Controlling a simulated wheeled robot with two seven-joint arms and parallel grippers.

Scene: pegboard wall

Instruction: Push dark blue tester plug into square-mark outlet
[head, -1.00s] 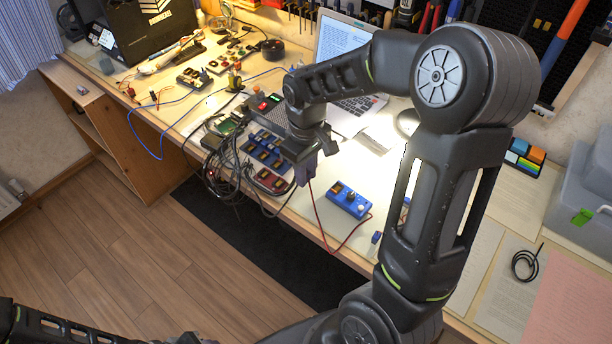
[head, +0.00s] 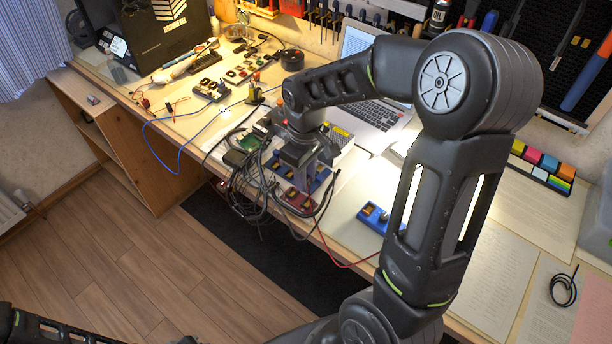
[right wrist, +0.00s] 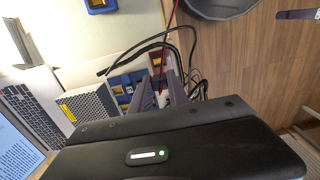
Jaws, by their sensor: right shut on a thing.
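My right gripper (head: 307,178) is shut and points down over the outlet block with its blue outlets (head: 322,181) and dark red outlets (head: 297,201). In the right wrist view its fingers (right wrist: 161,92) close on the tester plug, which is mostly hidden between them. A thin red lead (right wrist: 171,22) runs up to the fingers. The gripper covers part of the block, so I cannot tell whether the plug touches an outlet. The square mark is too small to make out. The blue tester box (head: 372,214) lies right of the block, partly behind my arm. My left gripper is not in view.
Black cables (head: 250,185) bunch at the block's left and loop near the fingers. A grey box (right wrist: 88,107) with a yellow label and an open laptop (head: 375,108) stand behind.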

